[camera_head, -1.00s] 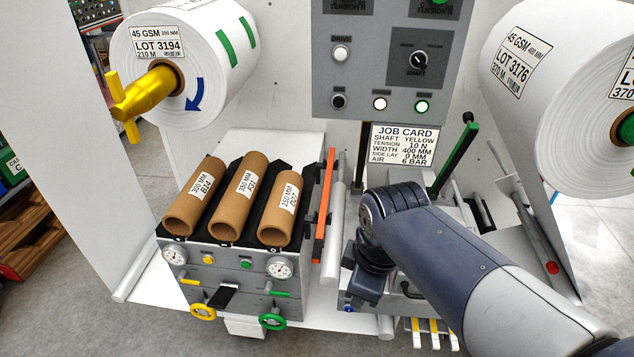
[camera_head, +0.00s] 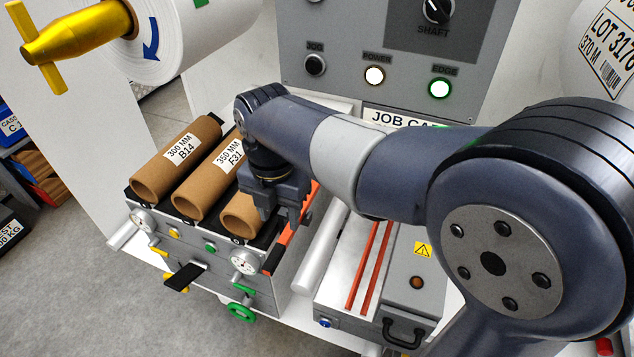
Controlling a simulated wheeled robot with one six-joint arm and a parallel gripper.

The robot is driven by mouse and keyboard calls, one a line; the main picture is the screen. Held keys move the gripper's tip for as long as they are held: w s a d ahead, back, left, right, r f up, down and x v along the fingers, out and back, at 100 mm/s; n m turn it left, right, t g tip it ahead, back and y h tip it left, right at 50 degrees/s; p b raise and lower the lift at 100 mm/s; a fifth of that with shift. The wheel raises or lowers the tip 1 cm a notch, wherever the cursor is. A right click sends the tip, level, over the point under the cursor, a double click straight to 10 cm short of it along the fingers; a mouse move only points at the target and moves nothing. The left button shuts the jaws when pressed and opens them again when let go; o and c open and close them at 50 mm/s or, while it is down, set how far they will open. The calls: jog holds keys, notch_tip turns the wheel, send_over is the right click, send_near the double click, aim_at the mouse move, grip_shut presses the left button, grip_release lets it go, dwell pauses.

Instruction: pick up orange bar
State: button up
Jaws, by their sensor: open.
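The orange bar (camera_head: 285,246) lies along the right side of the core rack, slanting from upper right to a dark lower end. My gripper (camera_head: 292,217) points down over the bar's middle, with its jaws open. The jaws hide part of the bar, and the bar's upper end shows to the right of them. I cannot tell whether the jaws touch the bar or how far they reach around it.
Brown cardboard cores (camera_head: 176,158) lie on the rack just left of my gripper; the nearest is partly hidden. A grey roller (camera_head: 322,250) and a box with two red strips (camera_head: 370,266) stand to the right. A control panel (camera_head: 330,50) rises behind.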

aim_at(281, 242)
notch_tip(281, 242, down, 8)
jog(key=shift+a+r, duration=0.1)
dwell(0.4)
grip_shut()
dwell(0.3)
